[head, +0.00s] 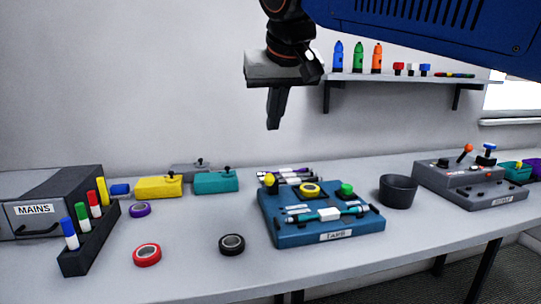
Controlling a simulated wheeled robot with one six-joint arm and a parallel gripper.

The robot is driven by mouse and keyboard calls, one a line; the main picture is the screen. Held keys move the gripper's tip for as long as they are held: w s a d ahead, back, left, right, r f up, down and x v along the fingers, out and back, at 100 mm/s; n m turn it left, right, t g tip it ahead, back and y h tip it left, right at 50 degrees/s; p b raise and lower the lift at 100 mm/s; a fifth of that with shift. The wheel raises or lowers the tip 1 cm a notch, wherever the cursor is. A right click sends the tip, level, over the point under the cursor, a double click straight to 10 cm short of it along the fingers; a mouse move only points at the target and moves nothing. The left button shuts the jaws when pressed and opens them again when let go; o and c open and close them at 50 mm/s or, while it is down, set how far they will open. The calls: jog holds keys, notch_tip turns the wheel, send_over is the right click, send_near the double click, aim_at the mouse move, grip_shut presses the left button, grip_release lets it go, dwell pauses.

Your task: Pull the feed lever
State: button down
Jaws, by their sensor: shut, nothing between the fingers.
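A grey machine (458,190) stands at the right with an orange-knobbed lever (466,152) tilted to the right and a blue-topped control (486,152). A blue station (280,235) labelled "TAPE" stands at the middle, with a yellow-knobbed lever (270,181) at its back left, a yellow ring and a green button (346,189). I cannot tell from any label which lever is the feed lever. My gripper (273,124) is shut and empty, pointing down in the air above and behind the blue station, apart from everything.
A dark cup (398,191) stands between the two stations. At left are a MAINS box (40,196), a rack of coloured markers (90,235), tape rolls (147,255) and a yellow box (158,187) beside a teal box (216,181). A wall shelf (400,78) holds bottles.

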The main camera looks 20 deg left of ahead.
send_over(270, 182)
jog(key=f, duration=0.8)
jog(key=shift+w+a+f, duration=0.15)
jog(key=shift+w+a, duration=0.15)
jog(key=shift+w, duration=0.1)
jog(key=shift+s+d+f, duration=0.1)
jog(key=shift+s+f, duration=0.05)
jog(key=shift+f, duration=0.4)
jog(key=shift+s+d+f, duration=0.1)
jog(key=shift+f, duration=0.4)
jog(key=shift+s+f, duration=0.1)
jog(key=shift+f, duration=0.7)
jog(key=shift+d, duration=0.1)
